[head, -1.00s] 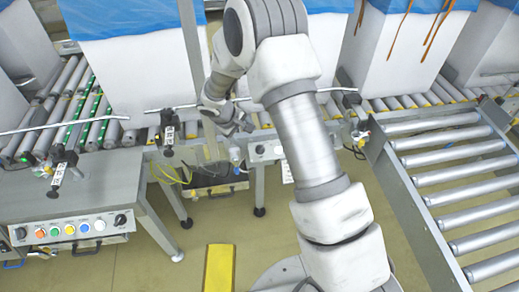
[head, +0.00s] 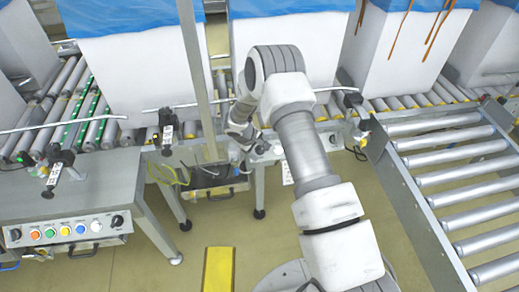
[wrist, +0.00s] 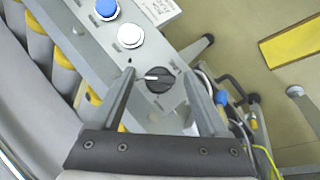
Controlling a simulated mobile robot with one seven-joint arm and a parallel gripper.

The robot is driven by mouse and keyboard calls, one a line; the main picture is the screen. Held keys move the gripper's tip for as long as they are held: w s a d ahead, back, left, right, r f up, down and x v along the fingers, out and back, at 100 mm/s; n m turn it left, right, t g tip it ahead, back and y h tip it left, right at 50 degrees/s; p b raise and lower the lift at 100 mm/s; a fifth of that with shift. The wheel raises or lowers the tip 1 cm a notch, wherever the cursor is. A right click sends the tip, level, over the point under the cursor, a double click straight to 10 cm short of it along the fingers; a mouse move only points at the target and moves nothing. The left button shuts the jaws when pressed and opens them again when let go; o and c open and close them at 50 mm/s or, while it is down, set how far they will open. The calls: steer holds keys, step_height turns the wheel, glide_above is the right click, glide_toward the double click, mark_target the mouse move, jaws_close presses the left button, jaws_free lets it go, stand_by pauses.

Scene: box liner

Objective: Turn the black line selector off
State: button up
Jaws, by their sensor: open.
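The black line selector (wrist: 159,80) is a round black knob on a grey control panel (wrist: 102,62) in the wrist view. Its white mark points left in that picture. My gripper (wrist: 160,74) is open, with one finger on each side of the knob. A gap shows between the knob and each finger; I cannot tell the height between them. In the head view my gripper (head: 247,145) is at the small panel under the conveyor, and my arm partly hides that panel.
A white button (wrist: 130,34) and a blue button (wrist: 106,8) sit beside the knob. Cables with a blue connector (wrist: 221,97) run right of the gripper. Another button panel (head: 75,230) is at the left. A metal post (head: 197,80) stands left of my arm.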

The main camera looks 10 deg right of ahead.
jaws_close()
stand_by(0.3)
